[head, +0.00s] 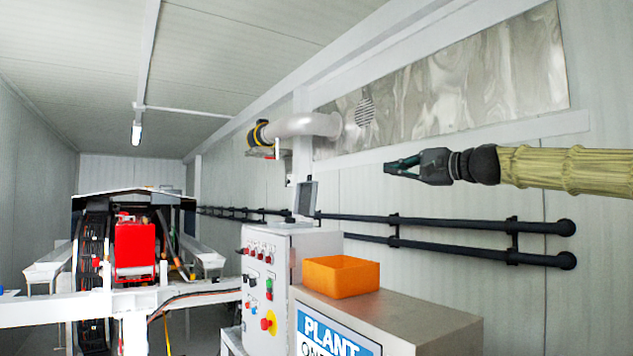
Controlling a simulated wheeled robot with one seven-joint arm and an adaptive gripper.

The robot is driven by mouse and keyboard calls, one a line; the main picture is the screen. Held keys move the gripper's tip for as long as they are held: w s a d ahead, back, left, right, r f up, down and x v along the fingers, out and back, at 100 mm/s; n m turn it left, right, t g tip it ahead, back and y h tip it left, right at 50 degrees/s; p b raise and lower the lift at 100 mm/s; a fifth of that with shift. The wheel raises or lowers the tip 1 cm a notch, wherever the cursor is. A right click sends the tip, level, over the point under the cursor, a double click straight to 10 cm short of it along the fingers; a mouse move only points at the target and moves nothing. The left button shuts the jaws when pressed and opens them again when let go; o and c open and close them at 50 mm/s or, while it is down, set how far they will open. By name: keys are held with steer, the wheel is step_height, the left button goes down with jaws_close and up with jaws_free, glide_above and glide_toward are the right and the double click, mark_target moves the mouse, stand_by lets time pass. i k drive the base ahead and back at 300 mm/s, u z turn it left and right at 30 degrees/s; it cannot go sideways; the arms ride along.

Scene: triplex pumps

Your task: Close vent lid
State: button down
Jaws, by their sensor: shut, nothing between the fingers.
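A grey elbow pipe (305,125) comes out of the shiny metal wall panel (470,80) and ends at the left in a yellow-and-black banded mouth (258,134). A small flat piece with a red part sits just below that mouth; I cannot tell whether it is the vent lid. A round slatted vent (365,109) is on the panel, right of the pipe. My gripper (388,166) is shut and empty, pointing left. In the picture it is below and right of the round vent, apart from the pipe. My arm, in a yellowish sleeve, enters from the right.
Two black rails (440,232) run along the wall below my gripper. An orange bin (341,276) stands on a brown-topped cabinet (420,318), beside a grey control panel (265,290). Red machinery (135,250) stands at left. Open air lies between gripper and pipe in the picture.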

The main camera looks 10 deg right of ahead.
mark_target(306, 192)
steer(key=i, duration=1.2)
